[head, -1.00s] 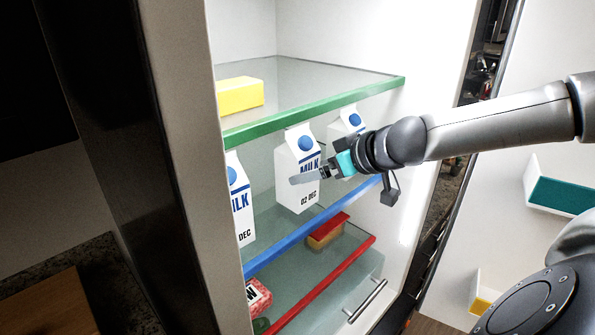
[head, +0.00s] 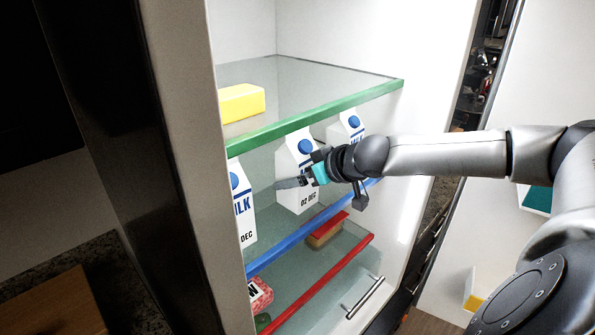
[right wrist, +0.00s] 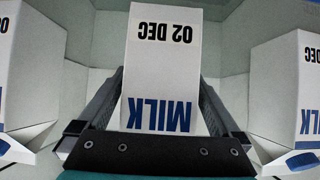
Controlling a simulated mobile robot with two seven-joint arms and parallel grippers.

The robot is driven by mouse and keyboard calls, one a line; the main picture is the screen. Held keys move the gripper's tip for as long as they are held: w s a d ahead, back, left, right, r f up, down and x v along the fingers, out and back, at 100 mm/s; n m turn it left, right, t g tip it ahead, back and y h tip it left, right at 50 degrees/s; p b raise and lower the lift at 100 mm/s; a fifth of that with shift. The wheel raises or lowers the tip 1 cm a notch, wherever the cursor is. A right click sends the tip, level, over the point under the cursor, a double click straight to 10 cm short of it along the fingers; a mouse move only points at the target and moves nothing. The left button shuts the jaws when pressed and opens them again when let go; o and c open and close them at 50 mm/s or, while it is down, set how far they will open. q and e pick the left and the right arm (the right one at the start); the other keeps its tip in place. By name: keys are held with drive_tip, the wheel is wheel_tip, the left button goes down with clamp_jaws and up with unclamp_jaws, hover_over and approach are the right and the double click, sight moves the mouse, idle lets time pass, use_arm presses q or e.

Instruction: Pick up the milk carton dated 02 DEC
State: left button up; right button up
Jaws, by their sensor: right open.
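The milk carton dated 02 DEC (head: 297,190) stands upright on the middle shelf with a blue front edge, between two other cartons. My right gripper (head: 290,183) is in front of it and hides part of its label. In the right wrist view the same carton (right wrist: 163,60) appears upside down, with its MILK and 02 DEC print clear. The right gripper's fingers (right wrist: 160,95) are open, one on each side of the carton; I cannot tell whether they touch it. My left gripper is not in view.
A left milk carton (head: 242,205) shows only part of its date; a right carton (head: 346,128) is partly behind my arm. A yellow box (head: 241,103) lies on the green-edged shelf (head: 320,110) above. The open fridge door is at right.

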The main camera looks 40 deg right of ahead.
drive_tip(key=shift+c, duration=0.2)
clamp_jaws()
drive_tip(key=shift+w+r, duration=0.1)
drive_tip(key=shift+w, duration=0.05)
idle(0.7)
